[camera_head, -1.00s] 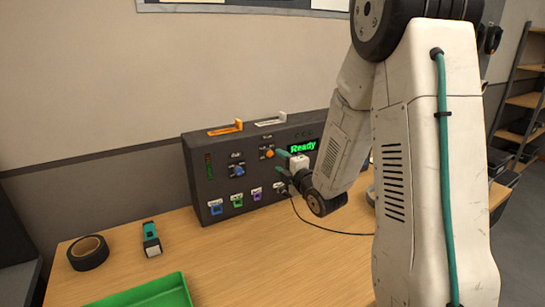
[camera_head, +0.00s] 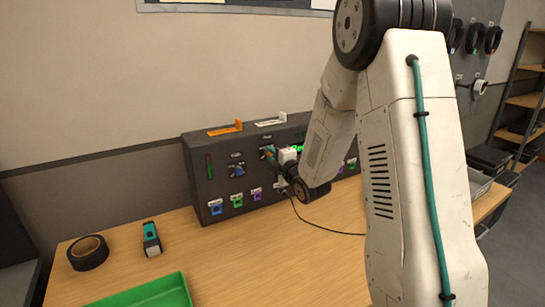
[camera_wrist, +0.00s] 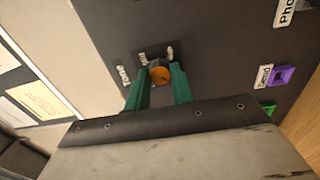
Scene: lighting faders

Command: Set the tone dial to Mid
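The dark control panel (camera_head: 222,180) stands upright at the back of the table. An orange dial (camera_wrist: 160,75) is on its face, with small white labels around it whose words I cannot read well. In the wrist view my gripper (camera_wrist: 160,80) has one green finger on each side of this dial, close against it. The fingers look shut on it, and the dial's pointer direction is not clear. In the head view my gripper (camera_head: 272,155) is at the panel's upper middle and mostly covers the dial. A blue dial (camera_head: 237,171) sits to the left, clear of the gripper.
Black tape (camera_head: 88,252), a teal-and-black tool (camera_head: 151,239) and a green tray (camera_head: 150,293) are on the table. A dark cable crosses the tabletop.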

